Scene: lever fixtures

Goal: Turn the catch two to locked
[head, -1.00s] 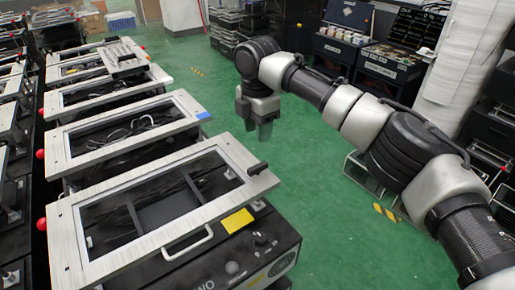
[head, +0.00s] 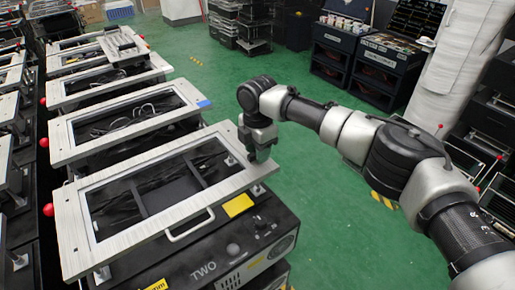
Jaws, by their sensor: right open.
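The nearest fixture, labelled TWO (head: 203,270), has a silver frame lid (head: 130,238) with a U-shaped handle (head: 190,226) on its front edge. My right gripper (head: 259,155) points down at the right end of this lid, with its fingers at the spot of the black catch lever. The jaws are open. The lever is mostly hidden behind the fingers, so its angle and any contact cannot be told. My left gripper is not in view.
More fixtures with silver lids (head: 125,118) stand in a row behind, with red knobs (head: 48,210) along their left side. A yellow label (head: 238,205) is on fixture two. Green floor (head: 330,215) lies open to the right. Dark cabinets (head: 375,65) stand at the back.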

